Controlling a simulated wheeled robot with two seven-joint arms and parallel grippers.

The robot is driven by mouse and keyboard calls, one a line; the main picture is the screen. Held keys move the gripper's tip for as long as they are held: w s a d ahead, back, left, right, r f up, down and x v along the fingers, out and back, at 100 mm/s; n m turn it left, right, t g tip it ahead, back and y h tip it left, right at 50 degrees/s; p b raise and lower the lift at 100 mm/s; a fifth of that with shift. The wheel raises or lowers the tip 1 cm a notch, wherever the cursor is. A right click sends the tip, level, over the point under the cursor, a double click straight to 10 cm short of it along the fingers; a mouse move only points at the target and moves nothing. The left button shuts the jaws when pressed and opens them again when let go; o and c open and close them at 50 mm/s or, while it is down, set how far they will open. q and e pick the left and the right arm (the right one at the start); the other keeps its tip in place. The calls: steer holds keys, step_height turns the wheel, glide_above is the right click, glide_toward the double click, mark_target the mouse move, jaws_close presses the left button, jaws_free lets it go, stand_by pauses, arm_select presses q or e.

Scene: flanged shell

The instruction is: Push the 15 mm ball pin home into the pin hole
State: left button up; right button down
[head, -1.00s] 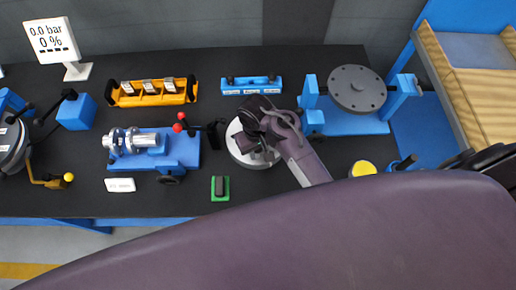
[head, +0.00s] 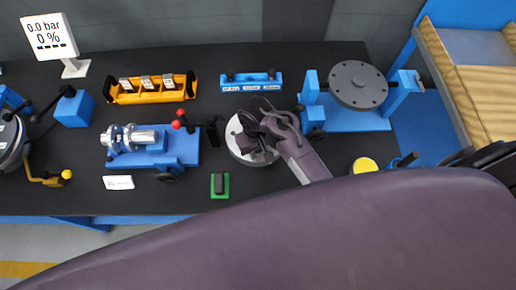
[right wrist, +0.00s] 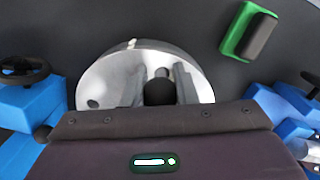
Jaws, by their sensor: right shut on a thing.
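My right gripper (head: 252,143) is over a round silver flanged part (head: 233,127) at the middle of the bench. In the right wrist view my right gripper (right wrist: 160,88) is shut with its two fingers around a black ball (right wrist: 159,92), which looks like the knob of the ball pin. The silver part (right wrist: 118,75) lies right behind it. Any shank below the ball is hidden, so I cannot tell how deep the pin sits. A small dark hole (right wrist: 93,103) shows near the silver part's left edge. I cannot tell which hole is the pin hole. My left gripper is out of view.
A green block with a dark top (head: 220,185) lies in front of the silver part. A blue fixture with a metal shaft (head: 165,145) stands left. A blue stand with a dark disc (head: 358,85) stands right. A yellow rack (head: 150,95) and blue rack (head: 250,83) are behind.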

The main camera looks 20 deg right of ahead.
steer(key=c, duration=1.1)
jaws_free()
